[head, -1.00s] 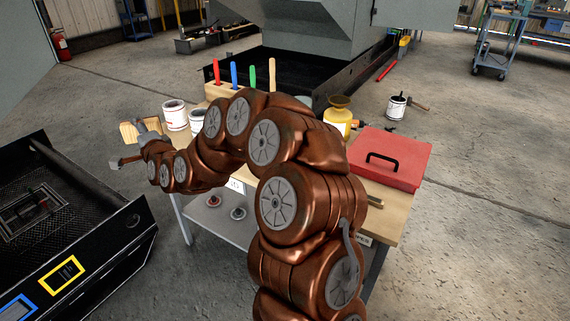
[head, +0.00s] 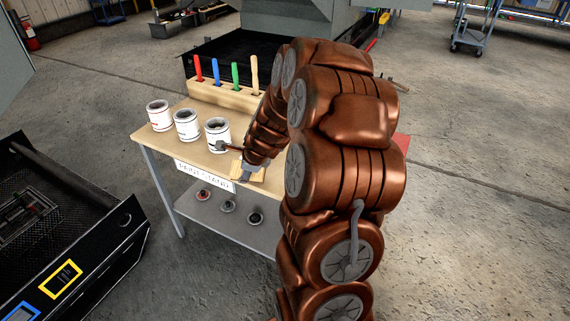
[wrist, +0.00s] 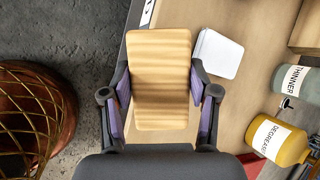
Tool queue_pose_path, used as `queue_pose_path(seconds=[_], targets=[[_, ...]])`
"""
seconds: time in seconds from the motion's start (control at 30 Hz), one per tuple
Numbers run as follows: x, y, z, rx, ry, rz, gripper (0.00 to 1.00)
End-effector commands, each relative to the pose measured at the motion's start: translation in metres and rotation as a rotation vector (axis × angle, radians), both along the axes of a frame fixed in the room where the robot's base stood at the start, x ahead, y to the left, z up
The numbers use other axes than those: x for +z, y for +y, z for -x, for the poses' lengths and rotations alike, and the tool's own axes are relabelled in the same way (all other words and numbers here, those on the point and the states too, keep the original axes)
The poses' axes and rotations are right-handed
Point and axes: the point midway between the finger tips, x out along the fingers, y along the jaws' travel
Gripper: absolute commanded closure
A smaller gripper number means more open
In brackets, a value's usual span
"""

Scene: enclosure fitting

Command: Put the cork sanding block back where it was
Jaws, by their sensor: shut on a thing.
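The tan, striped cork sanding block (wrist: 160,75) is between the two fingers of my gripper (wrist: 159,88) in the wrist view. The fingers press on its left and right sides. In the head view, the block (head: 248,173) shows at the front edge of the wooden table (head: 160,140), partly covered by my gripper (head: 243,165). In the wrist view it overlaps the table's edge. I cannot tell whether it touches the tabletop.
A white square pad (wrist: 217,54) lies right of the block. In the head view, white cans (head: 187,126) stand left of my gripper, before a rack (head: 225,95) of coloured handles.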

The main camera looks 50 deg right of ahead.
Motion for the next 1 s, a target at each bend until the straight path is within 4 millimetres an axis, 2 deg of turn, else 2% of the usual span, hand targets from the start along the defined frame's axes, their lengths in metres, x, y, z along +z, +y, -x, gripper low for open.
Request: queue_pose_path(seconds=[0.03, 0.2, 0.3, 0.43, 0.53, 0.67, 1.0], targets=[[0.005, -0.008, 0.018, -0.046, 0.037, -0.05, 0.68], [0.007, -0.01, 0.072, -0.18, 0.134, -0.219, 0.68], [0.01, -0.007, 0.095, -0.247, 0.166, -0.294, 0.68], [0.014, -0.004, 0.113, -0.309, 0.183, -0.354, 0.68], [0.015, -0.003, 0.119, -0.332, 0.189, -0.378, 0.68], [0.014, -0.01, 0.115, -0.338, 0.192, -0.386, 0.68], [0.01, -0.053, 0.086, -0.338, 0.191, -0.381, 0.68]])
